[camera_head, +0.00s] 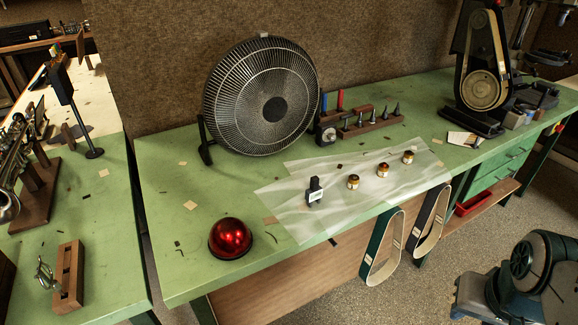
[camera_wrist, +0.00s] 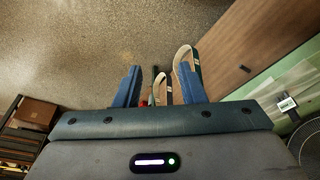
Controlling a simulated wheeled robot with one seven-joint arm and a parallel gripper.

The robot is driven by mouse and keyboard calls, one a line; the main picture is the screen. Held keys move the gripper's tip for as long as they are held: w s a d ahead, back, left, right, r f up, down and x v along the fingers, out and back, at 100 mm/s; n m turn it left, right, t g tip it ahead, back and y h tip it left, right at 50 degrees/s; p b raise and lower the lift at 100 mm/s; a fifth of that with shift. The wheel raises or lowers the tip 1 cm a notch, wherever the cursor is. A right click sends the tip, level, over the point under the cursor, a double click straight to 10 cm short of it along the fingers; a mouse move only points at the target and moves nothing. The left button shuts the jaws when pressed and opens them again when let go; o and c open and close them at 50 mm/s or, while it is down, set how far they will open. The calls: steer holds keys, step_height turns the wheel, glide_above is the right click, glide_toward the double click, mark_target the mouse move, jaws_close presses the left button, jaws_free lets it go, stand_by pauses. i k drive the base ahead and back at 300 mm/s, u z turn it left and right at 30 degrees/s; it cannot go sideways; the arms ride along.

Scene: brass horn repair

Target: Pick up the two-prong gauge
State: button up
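A small dark device with a pale display face (camera_head: 315,192), which looks like the two-prong gauge, stands on the translucent sheet on the green bench. Its prongs are too small to make out. It also shows at the right edge of the wrist view (camera_wrist: 287,104). My gripper (camera_wrist: 160,68) shows in the wrist view with its two blue fingers spread wide. It is empty, over the floor in front of the bench, and the gauge is well off to its right. The gripper's fingers do not show in the head view.
Several brass-coloured cylinders (camera_head: 381,169) stand right of the gauge on the sheet (camera_head: 340,209). A red dome (camera_head: 230,238) sits to the left, and a round fan (camera_head: 262,97) stands behind. Belts (camera_head: 384,247) hang at the bench's front edge. A tool rack (camera_head: 372,125) stands behind the sheet.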

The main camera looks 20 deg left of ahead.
mark_target(315, 193)
steer(key=u, duration=0.95)
steer(key=i, duration=0.85)
steer(key=u, duration=0.75)
